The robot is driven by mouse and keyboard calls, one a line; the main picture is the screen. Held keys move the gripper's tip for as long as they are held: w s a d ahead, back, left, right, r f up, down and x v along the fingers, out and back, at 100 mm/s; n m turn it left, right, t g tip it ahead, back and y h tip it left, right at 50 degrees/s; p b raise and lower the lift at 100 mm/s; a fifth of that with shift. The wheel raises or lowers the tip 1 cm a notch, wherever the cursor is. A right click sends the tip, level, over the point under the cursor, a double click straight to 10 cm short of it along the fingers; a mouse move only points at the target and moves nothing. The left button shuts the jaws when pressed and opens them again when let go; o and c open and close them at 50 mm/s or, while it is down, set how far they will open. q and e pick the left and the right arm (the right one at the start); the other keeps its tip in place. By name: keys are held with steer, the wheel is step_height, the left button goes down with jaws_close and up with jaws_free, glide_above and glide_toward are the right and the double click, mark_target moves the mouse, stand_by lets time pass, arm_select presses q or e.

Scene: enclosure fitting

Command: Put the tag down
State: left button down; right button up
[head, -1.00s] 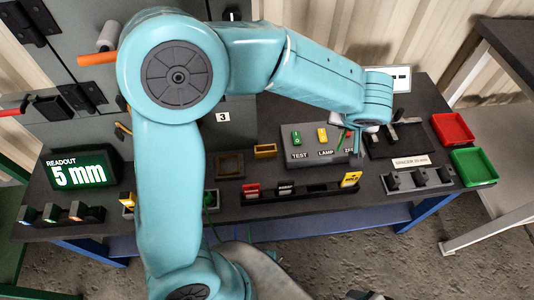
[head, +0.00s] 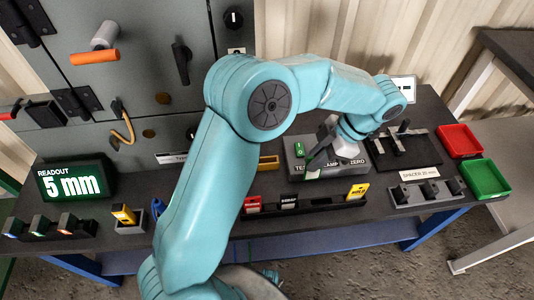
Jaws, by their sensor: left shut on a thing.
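My left gripper (head: 322,157) is in front of the control box (head: 301,165) with the TEST and LAMP labels, over its lower front edge. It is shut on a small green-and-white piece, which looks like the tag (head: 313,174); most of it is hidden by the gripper. The tag is above the dark rack (head: 322,203) and appears apart from it. The rack holds a red tag (head: 252,204), a black tag (head: 289,201) and a yellow tag (head: 358,191), with a gap between black and yellow. My right gripper is not in view.
A readout (head: 75,180) shows 5 mm at the left. A yellow-topped piece (head: 124,214) sits in a holder beside my arm. A spacer stand (head: 427,191), a red tray (head: 460,140) and a green tray (head: 485,179) are on the right. A grey cabinet stands behind.

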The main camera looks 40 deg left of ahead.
arm_select(q)
steer(key=s+a, duration=0.2)
steer(key=a, duration=1.2)
steer(key=f, duration=0.2)
steer(key=f+b, duration=0.1)
steer(key=f, duration=0.4)
steer(key=shift+w+a+f+b, duration=0.1)
steer(key=shift+w+a+b, duration=0.05)
steer(key=shift+w+b, duration=0.2)
steer(key=shift+s, duration=0.1)
steer(key=c, duration=1.5)
jaws_free()
steer(key=shift+o, duration=0.2)
